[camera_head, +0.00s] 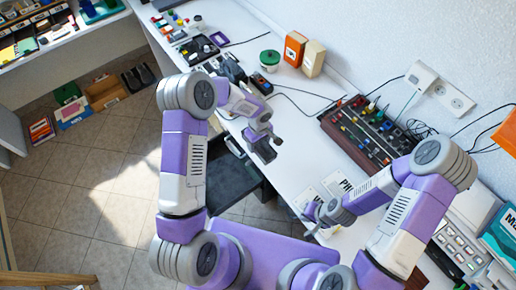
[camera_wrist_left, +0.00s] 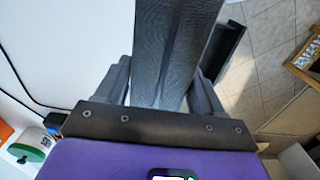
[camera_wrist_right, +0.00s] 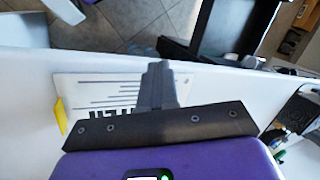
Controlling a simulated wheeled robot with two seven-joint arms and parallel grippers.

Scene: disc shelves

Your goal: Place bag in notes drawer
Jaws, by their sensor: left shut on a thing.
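My left gripper (camera_head: 264,146) is over the desk's front edge, shut on a dark grey, flat bag (camera_wrist_left: 178,45). The bag stands between the fingers in the left wrist view; in the head view only a small dark part shows below the gripper. A dark open drawer (camera_head: 232,182) juts out from under the desk, below and left of the gripper. Its inside is mostly dark and I cannot read a label on it. My right gripper (camera_head: 312,214) is shut and empty above a white printed card (camera_wrist_right: 95,92) at the desk edge.
The white desk (camera_head: 285,125) has a clear strip near the left gripper. A green-lidded tub (camera_head: 270,58), an orange box (camera_head: 294,47) and a brown control panel (camera_head: 368,130) stand behind. Cables cross the desktop. Folders and a box (camera_head: 106,92) lie on the floor.

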